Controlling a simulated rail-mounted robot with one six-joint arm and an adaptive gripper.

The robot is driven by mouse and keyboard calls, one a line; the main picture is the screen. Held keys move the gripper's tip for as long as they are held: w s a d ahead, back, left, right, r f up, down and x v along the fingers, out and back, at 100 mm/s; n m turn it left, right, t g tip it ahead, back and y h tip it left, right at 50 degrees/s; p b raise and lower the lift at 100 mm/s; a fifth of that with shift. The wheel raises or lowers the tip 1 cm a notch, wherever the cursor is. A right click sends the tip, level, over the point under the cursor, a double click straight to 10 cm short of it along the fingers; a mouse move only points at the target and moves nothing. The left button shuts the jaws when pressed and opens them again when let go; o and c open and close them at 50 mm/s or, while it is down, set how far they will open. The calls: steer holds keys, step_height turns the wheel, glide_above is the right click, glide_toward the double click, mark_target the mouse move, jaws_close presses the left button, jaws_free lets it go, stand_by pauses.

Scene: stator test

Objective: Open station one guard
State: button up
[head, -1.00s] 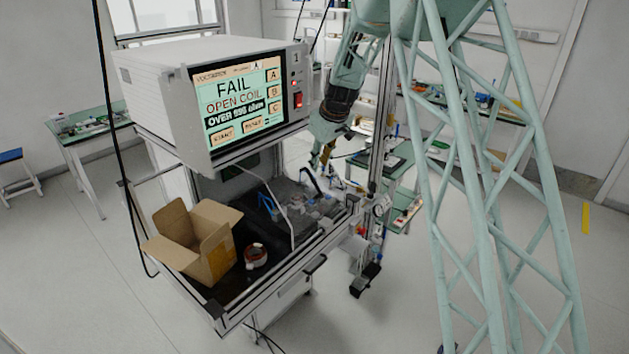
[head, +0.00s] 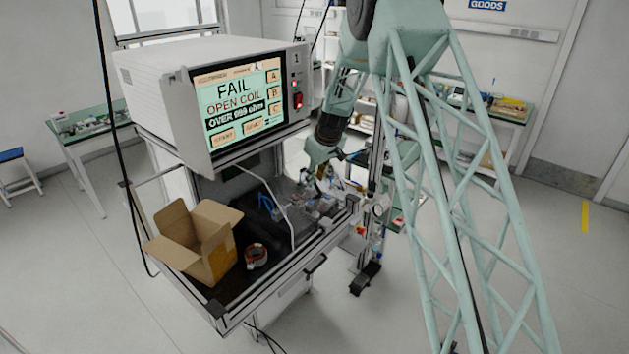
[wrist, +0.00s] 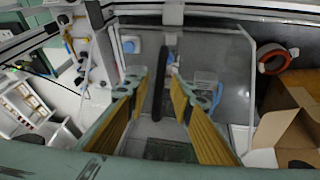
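Station one is the bench under the tester marked 1 (head: 240,95), whose screen reads FAIL, OPEN COIL. Its guard shows in the head view as a thin pale frame edge (head: 291,232) over the dark bench top. In the wrist view, a pale bent frame (wrist: 251,70) surrounds a grey see-through area. My gripper (head: 318,176) is at the right end of the bench in the head view. In the wrist view my gripper (wrist: 156,82) has its two yellow-sided fingers apart. A dark upright bar (wrist: 160,100) shows between them; contact cannot be told.
An open cardboard box (head: 205,245) and a copper-coloured ring (head: 256,255) stand at the bench's left front. Side benches (head: 85,130) stand behind. The floor at front right is clear apart from my arm.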

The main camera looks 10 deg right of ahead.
steer(key=shift+x, duration=1)
steer(key=shift+c, duration=0.7)
jaws_close()
